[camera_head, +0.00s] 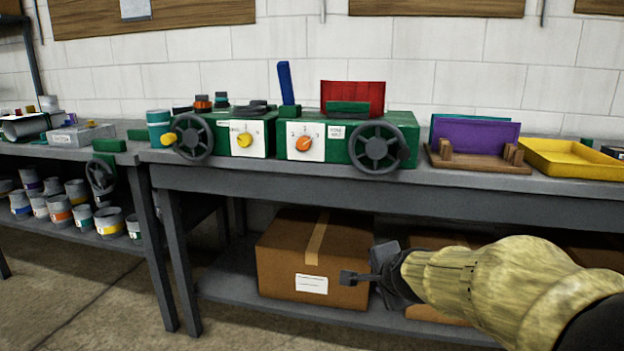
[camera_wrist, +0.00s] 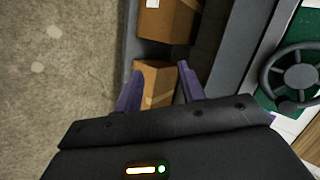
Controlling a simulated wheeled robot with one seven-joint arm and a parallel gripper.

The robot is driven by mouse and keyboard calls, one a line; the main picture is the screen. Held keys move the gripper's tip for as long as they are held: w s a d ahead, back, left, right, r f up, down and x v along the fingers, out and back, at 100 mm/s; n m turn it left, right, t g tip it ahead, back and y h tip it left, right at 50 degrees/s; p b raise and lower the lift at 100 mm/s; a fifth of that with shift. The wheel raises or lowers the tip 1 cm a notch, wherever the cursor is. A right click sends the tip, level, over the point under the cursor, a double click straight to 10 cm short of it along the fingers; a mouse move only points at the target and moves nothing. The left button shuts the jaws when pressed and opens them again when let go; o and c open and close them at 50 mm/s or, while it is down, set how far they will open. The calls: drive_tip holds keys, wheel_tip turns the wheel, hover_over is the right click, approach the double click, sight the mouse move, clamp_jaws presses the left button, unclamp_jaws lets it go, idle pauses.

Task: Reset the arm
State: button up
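My arm (camera_head: 500,278) reaches in from the lower right of the head view, covered in a tan sleeve. My gripper (camera_head: 362,264) is in front of the bench's lower shelf, below the bench top. It overlaps the right side of a cardboard box (camera_head: 300,258) in the picture. In the wrist view, my gripper (camera_wrist: 160,80) shows two fingers spread apart with nothing between them. A cardboard box (camera_wrist: 155,72) shows beyond the fingers. I cannot tell how far the fingers are from it.
The grey bench (camera_head: 300,178) holds a green machine (camera_head: 340,140) with handwheels, a purple panel (camera_head: 475,137) and a yellow tray (camera_head: 575,160). Several cans (camera_head: 60,211) stand on the left lower shelf. The concrete floor (camera_head: 110,310) in front is clear.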

drive_tip(key=s+d+f+n+g+p, duration=0.1)
drive_tip(key=s+f+n+g+p, duration=0.3)
drive_tip(key=s+n, duration=0.45)
drive_tip(key=s+d+f+n+g+p, duration=0.1)
drive_tip(key=s+f+n+g+p, duration=0.35)
drive_tip(key=s, duration=0.65)
wheel_tip(320, 180, up, 37)
drive_tip(key=w+n+p, duration=0.1)
drive_tip(key=p, duration=3.4)
drive_tip(key=shift+a+n+t+h+p, duration=0.3)
drive_tip(key=shift+a+t+h+p, duration=0.05)
drive_tip(key=shift+h, duration=0.05)
drive_tip(key=shift+w, duration=0.1)
drive_tip(key=shift+s+d, duration=0.1)
drive_tip(key=shift+s, duration=0.1)
drive_tip(key=shift+w, duration=0.1)
